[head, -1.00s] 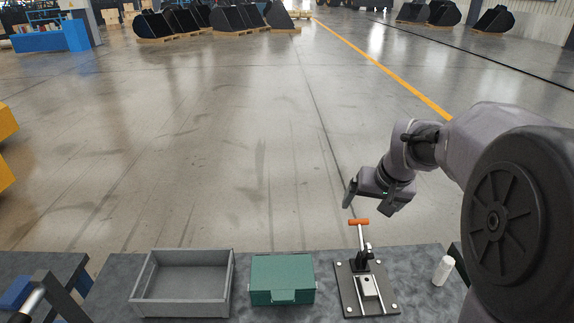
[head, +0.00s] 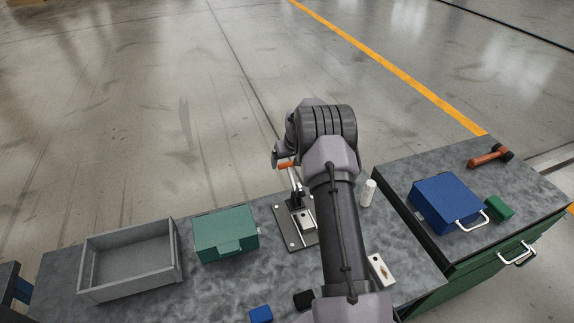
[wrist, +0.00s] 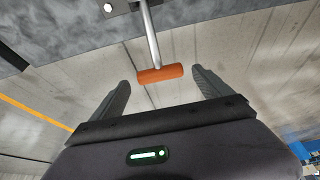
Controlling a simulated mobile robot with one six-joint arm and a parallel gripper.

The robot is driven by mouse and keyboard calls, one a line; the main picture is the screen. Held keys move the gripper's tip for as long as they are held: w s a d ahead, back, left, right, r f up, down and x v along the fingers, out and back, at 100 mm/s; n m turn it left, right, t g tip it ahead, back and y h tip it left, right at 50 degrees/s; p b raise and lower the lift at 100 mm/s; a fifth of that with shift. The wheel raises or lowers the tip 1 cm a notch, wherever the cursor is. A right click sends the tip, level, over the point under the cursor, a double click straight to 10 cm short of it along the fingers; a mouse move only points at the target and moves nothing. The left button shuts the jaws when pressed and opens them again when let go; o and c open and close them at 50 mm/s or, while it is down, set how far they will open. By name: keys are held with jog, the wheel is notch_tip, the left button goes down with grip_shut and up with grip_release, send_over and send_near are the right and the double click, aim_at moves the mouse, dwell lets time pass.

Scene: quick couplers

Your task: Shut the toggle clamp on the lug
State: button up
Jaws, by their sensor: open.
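The toggle clamp (head: 297,203) stands on a dark base plate (head: 283,229) on the bench, its lever raised with an orange T-shaped grip (head: 286,165) on top. In the wrist view the orange grip (wrist: 160,74) lies crosswise between my gripper's (wrist: 161,79) two fingertips, with a gap on each side. My gripper is open and holds nothing. A pale metal block (head: 307,220), which looks like the lug, sits on the plate in front of the clamp. My arm hides the plate's right part, and my gripper's fingers are hard to make out in the head view.
A grey open tray (head: 128,287) and a green box (head: 226,236) stand left of the clamp. A white cylinder (head: 368,193) stands to the right.

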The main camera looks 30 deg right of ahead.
aim_at(287, 163)
jog(key=shift+x, duration=1.5)
jog(key=shift+r, duration=0.1)
grip_shut()
jog(key=shift+w+b, duration=0.1)
jog(key=shift+b, duration=0.25)
